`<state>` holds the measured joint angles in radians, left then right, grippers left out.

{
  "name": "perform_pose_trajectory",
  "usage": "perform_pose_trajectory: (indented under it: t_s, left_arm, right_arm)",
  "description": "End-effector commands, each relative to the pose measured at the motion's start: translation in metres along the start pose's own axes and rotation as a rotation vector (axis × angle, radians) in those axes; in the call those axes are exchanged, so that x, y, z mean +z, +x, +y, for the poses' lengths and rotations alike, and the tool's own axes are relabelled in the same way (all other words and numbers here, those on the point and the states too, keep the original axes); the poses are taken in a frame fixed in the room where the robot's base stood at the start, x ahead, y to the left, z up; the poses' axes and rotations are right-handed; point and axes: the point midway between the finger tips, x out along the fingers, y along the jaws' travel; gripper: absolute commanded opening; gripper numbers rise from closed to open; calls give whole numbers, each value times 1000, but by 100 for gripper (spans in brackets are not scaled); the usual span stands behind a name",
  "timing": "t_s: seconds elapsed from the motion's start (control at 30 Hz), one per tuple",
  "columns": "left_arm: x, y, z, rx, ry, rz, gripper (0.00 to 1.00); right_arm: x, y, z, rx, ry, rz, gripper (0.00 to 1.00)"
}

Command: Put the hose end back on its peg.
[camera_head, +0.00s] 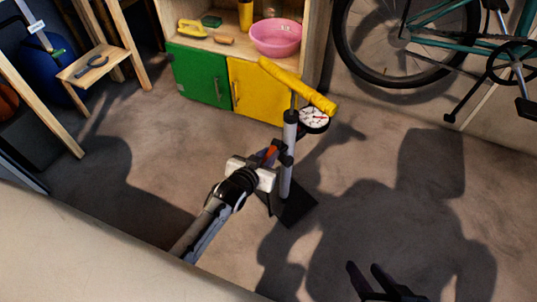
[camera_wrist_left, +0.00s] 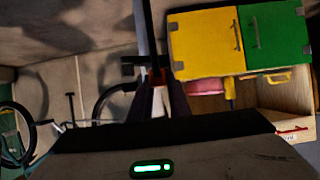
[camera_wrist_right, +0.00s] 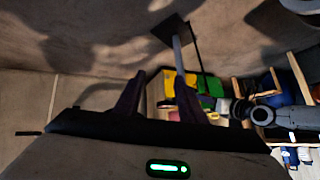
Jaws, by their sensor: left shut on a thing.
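A floor pump stands on the floor in the head view, with a yellow handle (camera_head: 297,87), a grey barrel (camera_head: 286,178), a round white gauge (camera_head: 313,119) and a dark base plate (camera_head: 296,212). My left gripper (camera_head: 272,160) is beside the barrel, shut on the red hose end (camera_head: 270,151). In the left wrist view, a bit of red (camera_wrist_left: 157,76) shows between the fingertips, close to dark parts of the pump. I cannot make out the peg clearly. My right gripper (camera_head: 372,280) is open and empty at the lower right, apart from the pump.
Behind the pump stands a cabinet with a green door (camera_head: 200,75) and a yellow door (camera_head: 255,91), and a pink basin (camera_head: 276,36) on top. A bicycle (camera_head: 412,42) is at the back right. A wooden step (camera_head: 93,65) stands left. The floor on the right is clear.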

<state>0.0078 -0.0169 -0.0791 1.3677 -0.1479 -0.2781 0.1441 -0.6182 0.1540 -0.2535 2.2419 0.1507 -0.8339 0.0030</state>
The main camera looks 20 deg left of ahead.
Motion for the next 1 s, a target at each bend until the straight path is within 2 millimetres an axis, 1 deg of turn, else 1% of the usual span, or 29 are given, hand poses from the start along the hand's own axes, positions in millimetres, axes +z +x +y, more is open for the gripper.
perform_pose_trajectory:
  t_s: [0.1,0.13,0.2,0.27,0.53,0.63,0.73,1.0]
  left_arm:
    - [0,0,0,0,0,1,0]
    - [0,0,0,0,0,1,18]
    - [0,0,0,0,0,1,30]
    - [0,0,0,0,0,1,38]
    - [0,-1,0,0,0,-1,38]
    - [0,-8,0,0,0,-2,38]
    - [-2,-23,0,0,-1,-3,38]
    - [-3,-76,0,0,-1,-2,38]
  right_arm:
    - [0,0,0,-1,0,0,37]
    - [0,0,0,-1,0,0,37]
    - [0,0,-1,-1,1,-1,37]
    - [1,0,-1,-1,2,-1,37]
    - [2,0,-2,-3,8,-5,37]
    - [-1,-3,-2,0,11,0,37]
    - [3,-10,-1,14,26,14,37]
    - [-3,-31,8,60,49,86,37]
